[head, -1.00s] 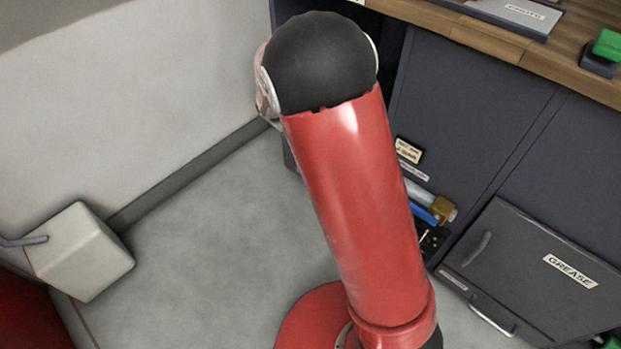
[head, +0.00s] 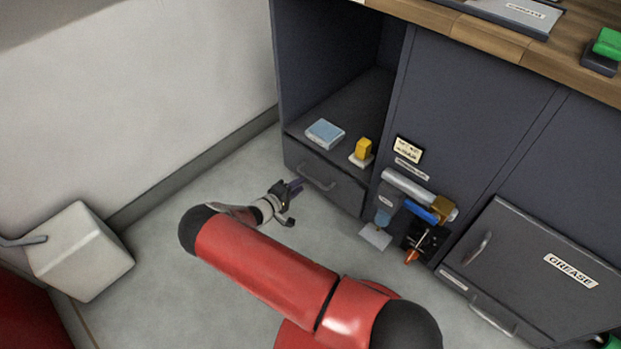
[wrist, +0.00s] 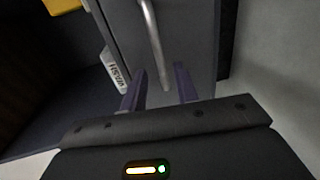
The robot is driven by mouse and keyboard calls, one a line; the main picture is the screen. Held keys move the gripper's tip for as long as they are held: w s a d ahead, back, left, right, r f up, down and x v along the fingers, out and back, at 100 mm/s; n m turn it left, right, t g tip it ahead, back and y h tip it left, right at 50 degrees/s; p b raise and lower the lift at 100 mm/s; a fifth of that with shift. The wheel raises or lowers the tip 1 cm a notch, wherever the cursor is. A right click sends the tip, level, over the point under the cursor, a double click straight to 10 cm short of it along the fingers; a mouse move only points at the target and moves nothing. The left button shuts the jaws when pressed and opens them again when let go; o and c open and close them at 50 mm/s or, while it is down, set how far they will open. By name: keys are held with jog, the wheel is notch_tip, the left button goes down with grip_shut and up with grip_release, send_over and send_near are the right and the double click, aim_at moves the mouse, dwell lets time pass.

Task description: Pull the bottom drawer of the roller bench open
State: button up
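The bottom drawer (head: 345,190) is a dark grey front under the open shelf bay at the bench's left end, and looks shut. Its bar handle (head: 317,178) is on the front. My gripper (head: 296,185) is just left of the handle, low over the floor. In the wrist view the drawer front (wrist: 190,38) fills the upper middle. The metal handle (wrist: 152,32) runs down to between the two purple fingertips. My gripper (wrist: 159,72) is open there, fingers apart on either side of the handle's end. I cannot tell if they touch it.
A blue block (head: 325,133) and a yellow-handled item (head: 362,150) sit on the shelf above. A rack with rollers and tools (head: 415,200) is right of the drawer. A GREASE door (head: 530,270) is farther right. A pale box (head: 80,250) stands left; the floor between is clear.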

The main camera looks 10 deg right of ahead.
aim_at(310, 177)
jog(key=x, duration=0.6)
jog(key=shift+w+d, duration=0.2)
jog(key=shift+d, duration=0.15)
grip_shut()
